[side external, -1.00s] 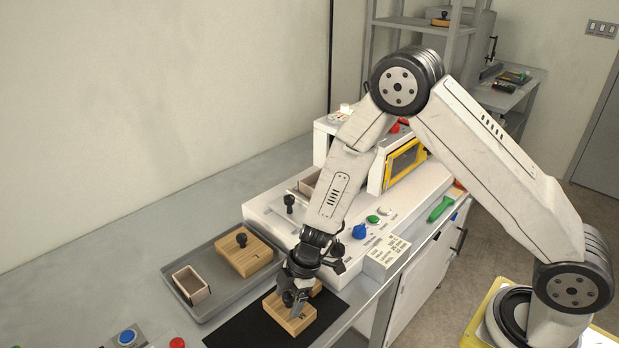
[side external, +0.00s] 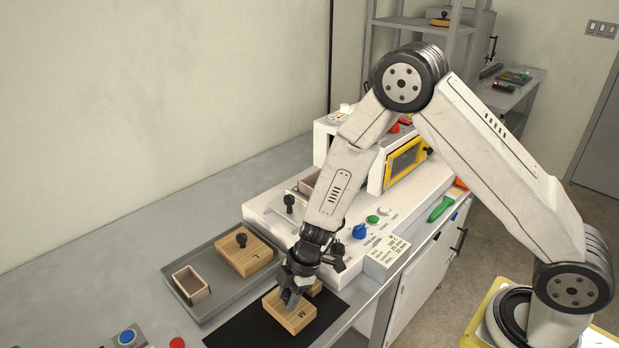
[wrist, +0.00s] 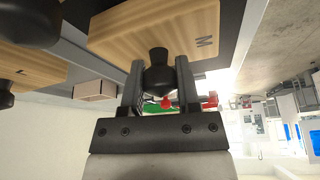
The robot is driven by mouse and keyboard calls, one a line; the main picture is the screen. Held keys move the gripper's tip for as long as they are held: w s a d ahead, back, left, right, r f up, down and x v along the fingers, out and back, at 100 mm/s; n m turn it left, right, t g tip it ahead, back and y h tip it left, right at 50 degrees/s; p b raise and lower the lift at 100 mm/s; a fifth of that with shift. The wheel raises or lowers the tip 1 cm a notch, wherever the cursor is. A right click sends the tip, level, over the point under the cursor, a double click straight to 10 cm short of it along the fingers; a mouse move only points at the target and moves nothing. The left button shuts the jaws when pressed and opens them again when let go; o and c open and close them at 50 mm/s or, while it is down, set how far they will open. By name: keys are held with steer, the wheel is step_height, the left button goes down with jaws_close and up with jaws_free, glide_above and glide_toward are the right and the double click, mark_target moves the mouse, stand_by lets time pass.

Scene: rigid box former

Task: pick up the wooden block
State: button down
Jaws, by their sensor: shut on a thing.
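The wooden block marked M (side external: 287,314) is over the black mat at the front of the bench, below my gripper (side external: 292,297). In the wrist view, the block (wrist: 120,32) has a black knob (wrist: 158,78) standing between the two fingers of my gripper (wrist: 160,88). The fingers are shut on that knob. The side view hides the knob behind the fingers. I cannot tell whether the block touches the mat.
A grey tray (side external: 213,310) at left holds a knobbed wooden block (side external: 243,257) and a small open box (side external: 190,285). The white machine (side external: 262,213) stands behind.

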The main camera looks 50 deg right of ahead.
steer(key=shift+r, duration=0.75)
steer(key=s+d+r, duration=0.3)
steer(key=s+r, duration=0.8)
steer(key=s, duration=0.2)
steer(key=shift+s+d, duration=0.25)
